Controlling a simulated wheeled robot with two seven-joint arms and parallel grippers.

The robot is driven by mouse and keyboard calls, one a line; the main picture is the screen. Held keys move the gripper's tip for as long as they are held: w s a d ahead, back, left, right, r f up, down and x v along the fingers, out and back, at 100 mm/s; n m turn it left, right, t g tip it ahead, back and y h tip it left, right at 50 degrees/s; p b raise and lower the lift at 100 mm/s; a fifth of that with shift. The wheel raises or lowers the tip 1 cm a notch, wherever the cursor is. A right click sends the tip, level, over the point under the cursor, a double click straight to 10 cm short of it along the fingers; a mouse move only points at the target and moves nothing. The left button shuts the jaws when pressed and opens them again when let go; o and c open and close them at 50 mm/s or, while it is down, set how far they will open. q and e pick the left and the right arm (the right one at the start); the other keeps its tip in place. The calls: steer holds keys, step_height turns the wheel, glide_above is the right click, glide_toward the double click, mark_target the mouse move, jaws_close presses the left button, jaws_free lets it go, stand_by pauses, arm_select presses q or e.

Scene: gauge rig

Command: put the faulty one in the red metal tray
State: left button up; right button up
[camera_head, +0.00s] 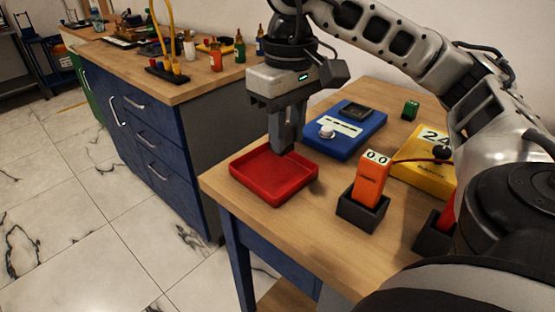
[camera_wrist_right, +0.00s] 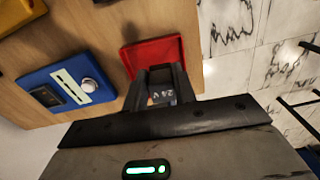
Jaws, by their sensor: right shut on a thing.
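My right gripper (camera_head: 286,148) points down over the red metal tray (camera_head: 250,181), near its back right side. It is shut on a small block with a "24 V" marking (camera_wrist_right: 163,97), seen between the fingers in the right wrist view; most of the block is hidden. The red tray also shows behind the fingers there (camera_wrist_right: 133,58). I cannot tell whether the block touches the tray floor. A small green block (camera_head: 411,110) stands at the back of the table. An orange meter (camera_head: 371,174) reading 0.0 stands upright in a black holder (camera_head: 361,211). My left gripper is not in view.
A blue device (camera_head: 350,145) with a white knob lies right behind the tray. A yellow box (camera_head: 411,174) reading 24 stands behind the meter. A red object (camera_head: 447,213) in another dark holder is partly hidden by my arm. A workbench (camera_head: 170,90) stands left.

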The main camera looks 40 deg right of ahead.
steer(key=w+f, duration=0.1)
steer(key=w+d+f, duration=0.1)
steer(key=f, duration=0.1)
steer(key=w+f, duration=0.1)
steer(key=f, duration=0.1)
steer(key=shift+w+d, duration=0.25)
steer(key=shift+d, duration=0.05)
step_height(320, 180, down, 3)
steer(key=shift+w+f, duration=0.15)
steer(key=shift+f, duration=0.1)
